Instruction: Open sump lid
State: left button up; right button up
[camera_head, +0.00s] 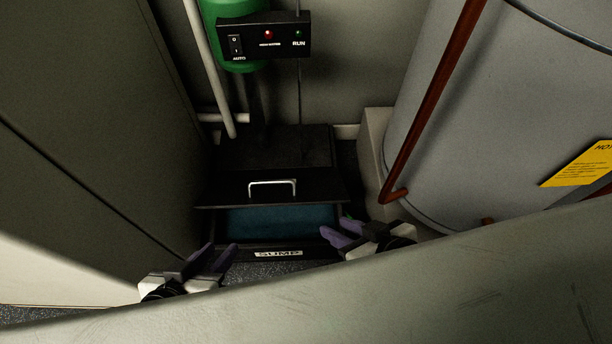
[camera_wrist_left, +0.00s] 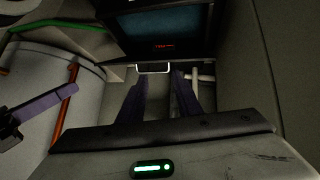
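The black sump lid (camera_head: 235,187) stands partly raised over the sump pit, its front edge lifted clear of the front rim. Its pale metal handle (camera_head: 272,186) faces up near that edge, and it also shows in the left wrist view (camera_wrist_left: 152,68). Dark blue water (camera_head: 282,221) shows in the gap below the lid. A "SUMP" label (camera_head: 278,253) marks the front rim. My left gripper (camera_head: 220,250) is open and empty, left of the label. My right gripper (camera_head: 335,229) is open and empty by the right end of the gap. Neither touches the handle.
A green pump with a black control box (camera_head: 264,35) hangs behind the lid. A large grey tank (camera_head: 490,110) and a brown pipe (camera_head: 430,100) stand close on the right. A grey cabinet wall (camera_head: 90,110) closes the left side. The room around the pit is narrow.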

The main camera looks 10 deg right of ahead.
aim_at(315, 186)
jog(key=z, duration=0.7)
jog(key=k, duration=0.6)
jog(key=u, duration=1.15)
jog(key=i, duration=0.4)
jog(key=z, duration=0.25)
